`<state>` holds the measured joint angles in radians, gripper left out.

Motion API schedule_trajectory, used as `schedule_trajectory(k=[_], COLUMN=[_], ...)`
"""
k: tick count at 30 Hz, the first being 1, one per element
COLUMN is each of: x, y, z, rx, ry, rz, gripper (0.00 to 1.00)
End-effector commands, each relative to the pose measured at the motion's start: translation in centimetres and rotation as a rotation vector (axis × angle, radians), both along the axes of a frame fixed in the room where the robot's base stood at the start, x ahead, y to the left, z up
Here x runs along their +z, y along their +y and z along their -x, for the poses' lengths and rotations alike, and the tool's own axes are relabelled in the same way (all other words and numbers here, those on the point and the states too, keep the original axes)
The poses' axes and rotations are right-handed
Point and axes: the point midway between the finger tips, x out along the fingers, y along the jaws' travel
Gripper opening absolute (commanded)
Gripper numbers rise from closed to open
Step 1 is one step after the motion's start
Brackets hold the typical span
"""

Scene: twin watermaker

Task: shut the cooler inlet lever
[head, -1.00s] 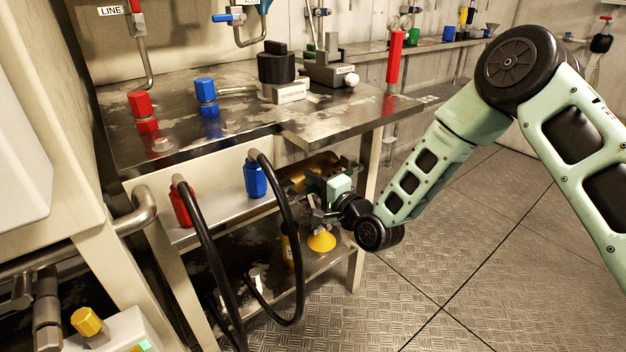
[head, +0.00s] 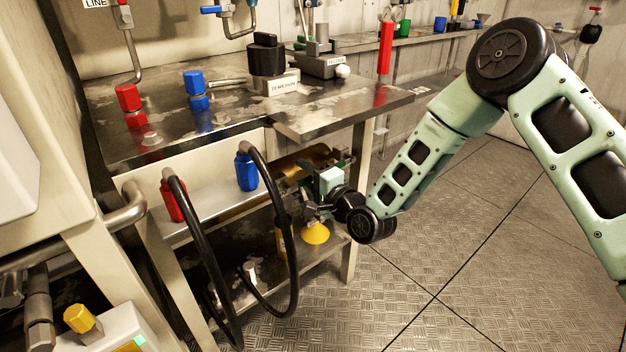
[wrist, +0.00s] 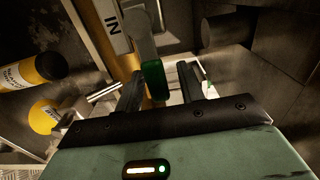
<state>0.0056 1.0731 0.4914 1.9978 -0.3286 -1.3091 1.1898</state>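A lever with a green grip (wrist: 154,80) shows in the wrist view, below a plate marked "IN" (wrist: 112,24). My gripper (wrist: 158,88) has its two dark fingers apart, one on each side of the green grip. Gaps show on both sides, so it does not look clamped. In the head view my gripper (head: 310,190) reaches under the bench's right part, beside a brass cylinder (head: 318,154) that looks like the cooler. The lever itself cannot be made out there, hidden by the gripper and the shadow.
Black hoses (head: 292,255) loop left of my gripper. A bench leg (head: 360,175) stands close behind. The floor to the right is clear.

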Motion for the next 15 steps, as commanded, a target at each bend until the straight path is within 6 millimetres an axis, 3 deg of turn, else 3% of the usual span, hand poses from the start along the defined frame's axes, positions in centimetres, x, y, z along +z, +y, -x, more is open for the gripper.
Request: schedule_trajectory(k=[5, 15], x=[0.1, 0.1], y=[-0.9, -5.3], z=[1.4, 7.7], rx=[0.001, -0.001], ry=[0.002, 0.006], rz=[0.002, 0.000], gripper=[0.38, 0.38])
